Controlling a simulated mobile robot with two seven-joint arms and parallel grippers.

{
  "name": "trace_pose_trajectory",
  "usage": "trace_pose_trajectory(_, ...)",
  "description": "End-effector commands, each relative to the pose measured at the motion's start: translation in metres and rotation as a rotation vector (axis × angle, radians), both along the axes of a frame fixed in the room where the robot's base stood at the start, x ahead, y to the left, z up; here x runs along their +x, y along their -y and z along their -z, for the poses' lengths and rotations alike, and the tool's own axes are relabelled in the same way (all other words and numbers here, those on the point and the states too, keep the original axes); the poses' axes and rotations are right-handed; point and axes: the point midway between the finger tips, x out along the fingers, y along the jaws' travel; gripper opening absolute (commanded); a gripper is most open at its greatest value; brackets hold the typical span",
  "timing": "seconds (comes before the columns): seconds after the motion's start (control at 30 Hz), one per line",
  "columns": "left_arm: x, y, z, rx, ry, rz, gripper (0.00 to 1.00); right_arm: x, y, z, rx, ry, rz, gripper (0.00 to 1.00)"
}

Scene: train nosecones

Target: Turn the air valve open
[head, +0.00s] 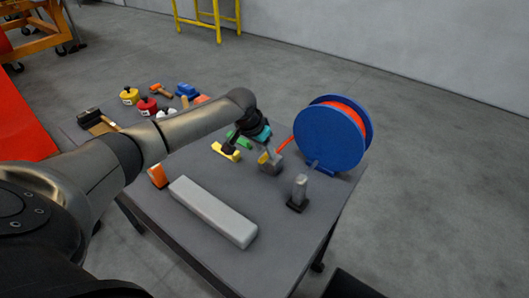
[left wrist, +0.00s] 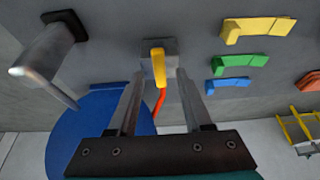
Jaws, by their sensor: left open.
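The air valve is a small grey block (head: 271,168) with a yellow handle (head: 263,158), near the middle of the table. In the left wrist view the yellow handle (left wrist: 158,62) lies over the grey block (left wrist: 171,49), and a red hose (left wrist: 160,98) runs from it. My left gripper (head: 257,147) is open and empty above the valve. In the left wrist view its fingers (left wrist: 160,78) stand apart, with the handle between them in the picture. I cannot tell whether they touch it. My right gripper is not in view.
A blue hose reel (head: 320,138) stands at the table's right edge. A grey upright piece (head: 299,190) on a dark base and a long grey bar (head: 212,211) are nearer. Yellow (left wrist: 258,28), green (left wrist: 240,62) and blue (left wrist: 229,84) pieces lie beside the valve.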

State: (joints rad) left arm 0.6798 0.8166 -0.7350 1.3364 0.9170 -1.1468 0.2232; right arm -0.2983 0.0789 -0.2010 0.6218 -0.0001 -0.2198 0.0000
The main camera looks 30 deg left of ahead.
Motion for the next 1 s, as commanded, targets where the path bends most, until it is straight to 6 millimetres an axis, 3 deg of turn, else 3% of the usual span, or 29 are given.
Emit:
trace_pose_trajectory(0.47, 0.0038, 0.0005, 0.0086, 0.0, 0.0, 0.001, 0.49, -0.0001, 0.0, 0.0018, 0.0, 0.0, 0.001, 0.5)
trace_pose_trajectory(0.9, 0.0035, 0.0004, 0.0086, 0.0, 0.0, 0.001, 0.0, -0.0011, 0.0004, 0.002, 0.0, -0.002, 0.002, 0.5)
trace_pose_trajectory(1.0, 0.0035, 0.0004, 0.0086, 0.0, 0.0, 0.001, 0.0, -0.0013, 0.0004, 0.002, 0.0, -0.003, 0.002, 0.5)
